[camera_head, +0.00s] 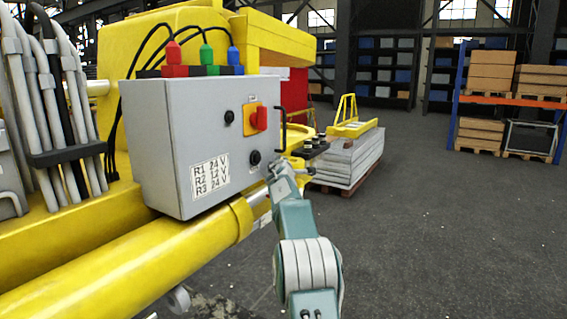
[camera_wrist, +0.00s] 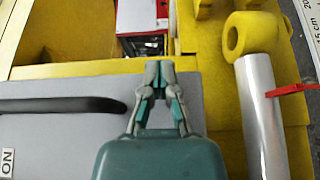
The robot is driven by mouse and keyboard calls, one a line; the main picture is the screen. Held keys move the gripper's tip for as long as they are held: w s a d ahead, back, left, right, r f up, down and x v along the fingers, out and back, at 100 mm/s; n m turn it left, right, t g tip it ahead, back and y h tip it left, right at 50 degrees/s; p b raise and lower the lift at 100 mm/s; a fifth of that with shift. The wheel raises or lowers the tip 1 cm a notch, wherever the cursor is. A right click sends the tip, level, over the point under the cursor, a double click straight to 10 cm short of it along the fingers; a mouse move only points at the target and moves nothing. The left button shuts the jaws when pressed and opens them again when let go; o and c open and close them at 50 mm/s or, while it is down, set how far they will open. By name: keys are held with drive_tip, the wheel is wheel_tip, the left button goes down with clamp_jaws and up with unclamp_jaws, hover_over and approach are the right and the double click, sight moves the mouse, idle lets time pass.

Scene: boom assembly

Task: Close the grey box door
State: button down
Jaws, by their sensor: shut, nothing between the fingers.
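The grey box (camera_head: 192,150) sits on the yellow boom, with its front door facing me. The door (camera_head: 215,165) carries a red switch, black knobs and a voltage label. It looks roughly flush with the box; I cannot tell whether a small gap is left. The black handle (camera_head: 283,131) is near the door's right edge and shows in the wrist view (camera_wrist: 62,104). My gripper (camera_head: 272,168) is at the door's lower right edge. In the wrist view its fingertips (camera_wrist: 158,72) are together and empty, over the grey panel's edge, right of the handle. I cannot tell if they touch.
Red, green and blue connectors (camera_head: 206,56) stand above the box. Grey hoses (camera_head: 50,100) hang at the left. A yellow cylinder (camera_head: 130,262) runs below. A pallet of sheets (camera_head: 346,158) stands behind. The floor at the right is clear.

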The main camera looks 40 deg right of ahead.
drive_tip(key=shift+w+a, duration=0.15)
drive_tip(key=shift+a, duration=0.25)
drive_tip(key=v, duration=1.1)
drive_tip(key=shift+s, duration=0.5)
drive_tip(key=shift+a, duration=0.1)
